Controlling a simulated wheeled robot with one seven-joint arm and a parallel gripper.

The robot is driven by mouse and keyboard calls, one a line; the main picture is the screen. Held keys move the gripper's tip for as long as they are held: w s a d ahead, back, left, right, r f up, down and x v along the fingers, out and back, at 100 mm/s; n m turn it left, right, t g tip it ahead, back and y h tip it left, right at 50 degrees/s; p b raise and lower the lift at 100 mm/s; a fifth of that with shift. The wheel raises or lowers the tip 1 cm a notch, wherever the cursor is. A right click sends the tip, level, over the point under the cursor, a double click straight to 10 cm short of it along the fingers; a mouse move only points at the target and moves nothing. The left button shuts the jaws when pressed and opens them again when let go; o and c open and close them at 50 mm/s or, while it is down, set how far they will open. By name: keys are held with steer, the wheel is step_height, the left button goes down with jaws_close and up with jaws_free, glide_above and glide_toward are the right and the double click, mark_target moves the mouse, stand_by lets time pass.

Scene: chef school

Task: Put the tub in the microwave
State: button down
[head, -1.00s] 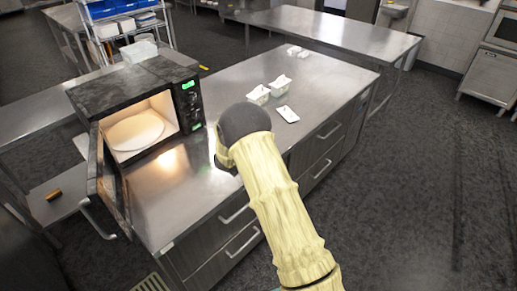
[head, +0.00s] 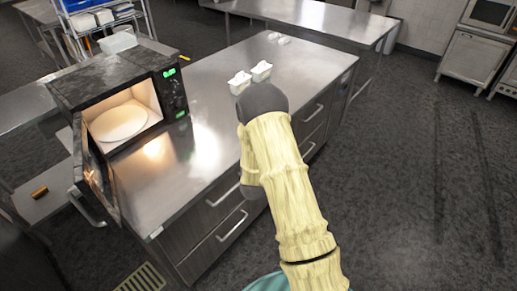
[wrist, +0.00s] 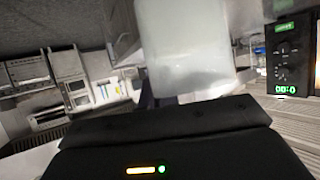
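A pale, translucent tub (wrist: 195,48) fills the upper middle of the wrist view, right at my gripper (wrist: 185,99), which appears shut on it. The fingertips are mostly hidden by the tub and the dark gripper body. In the head view my arm hides both gripper and tub. The black microwave (head: 93,82) stands on the left end of the steel counter, its door (head: 92,172) open toward the front left. Its lit inside shows a round white plate (head: 119,123) and nothing on it. Its control panel (wrist: 285,58) shows at the right of the wrist view.
Two small white containers (head: 261,71) (head: 239,82) stand on the counter (head: 210,95) beyond my arm, with small white pieces (head: 278,37) farther back. The counter between microwave and arm is clear. A wire shelf (head: 110,15) with bins stands behind.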

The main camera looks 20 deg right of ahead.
steer(key=s+a+f+n+t+y, duration=0.1)
steer(key=s+a+f+n+y, duration=0.3)
steer(key=s, duration=0.4)
steer(key=shift+s+a+y, duration=0.35)
steer(key=shift+a+y, duration=0.05)
steer(key=shift+a, duration=0.45)
